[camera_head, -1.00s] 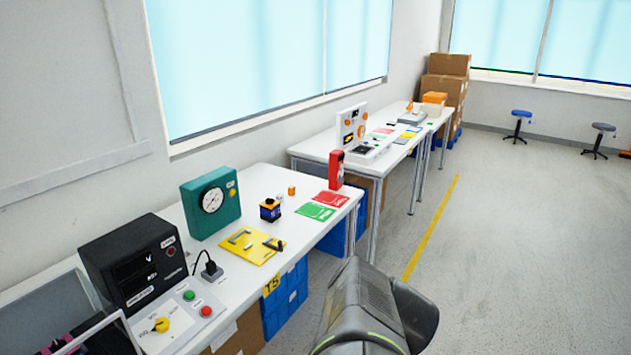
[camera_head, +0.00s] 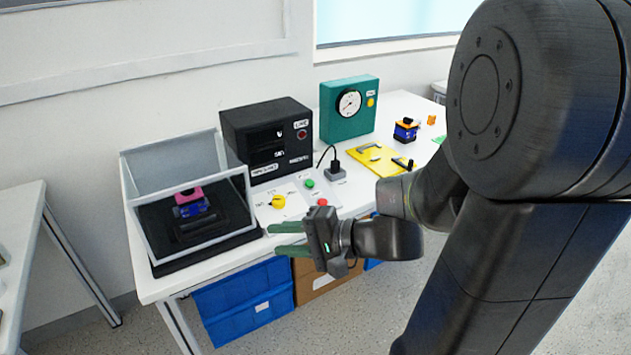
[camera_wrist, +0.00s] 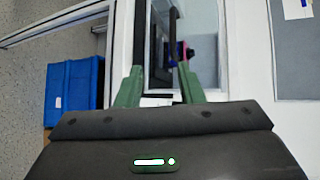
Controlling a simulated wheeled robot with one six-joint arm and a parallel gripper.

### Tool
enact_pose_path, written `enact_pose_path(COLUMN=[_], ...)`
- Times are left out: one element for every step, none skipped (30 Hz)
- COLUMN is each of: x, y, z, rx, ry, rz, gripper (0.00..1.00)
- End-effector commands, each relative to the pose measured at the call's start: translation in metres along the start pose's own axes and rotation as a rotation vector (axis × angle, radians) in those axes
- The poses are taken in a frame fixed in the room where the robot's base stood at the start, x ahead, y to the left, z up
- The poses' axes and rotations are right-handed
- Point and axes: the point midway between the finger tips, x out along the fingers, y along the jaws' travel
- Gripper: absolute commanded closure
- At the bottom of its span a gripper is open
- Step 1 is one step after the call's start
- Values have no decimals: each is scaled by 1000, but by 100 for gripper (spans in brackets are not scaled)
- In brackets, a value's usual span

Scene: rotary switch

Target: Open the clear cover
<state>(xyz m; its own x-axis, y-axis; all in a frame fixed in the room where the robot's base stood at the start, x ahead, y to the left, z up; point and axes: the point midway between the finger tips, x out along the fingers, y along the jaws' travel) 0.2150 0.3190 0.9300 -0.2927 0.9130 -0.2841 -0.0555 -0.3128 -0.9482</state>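The clear cover (camera_head: 168,163) is a see-through box with a pale grey frame on the white table's left end. It stands over a black base (camera_head: 160,268) and looks closed, though its seam is hard to make out. A pink and blue device (camera_head: 192,208) shows inside. My gripper (camera_head: 273,239) has two green fingers, apart and empty, just right of the cover's front right corner. Contact cannot be told.
A panel with a yellow rotary knob (camera_head: 278,202), a green button (camera_head: 309,183) and a red button (camera_head: 322,202) lies right of the cover. A blue crate (camera_head: 245,297) is below. Floor in front is free.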

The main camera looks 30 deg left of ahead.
Motion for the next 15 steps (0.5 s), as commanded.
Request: enact_pose_path(x=[19, 26, 34, 39, 43, 46, 49, 50, 52, 54, 56, 59, 62, 65, 70], y=[7, 5, 2, 1, -1, -3, -5, -6, -7, -8, -8, -9, -10, -10, -10], z=[0, 0, 1, 1, 2, 2, 2, 2, 3, 3, 3, 3, 4, 4, 5], rx=[-5, -10, -13, -16, -17, -20, -21, -22, -23, -23, -22, -22, -22, -22, -22], ry=[-30, -41, -51, -59, -64, -69, -71, -73, -74, -74, -74, -74, -74, -75, -76], rz=[-38, -60, -85, -100, -113, -126, -133, -137, -140, -142, -142, -142, -141, -140, -140], gripper=[66, 66, 66, 66, 66, 66, 66, 66, 66, 66, 66, 66, 66, 66, 66])
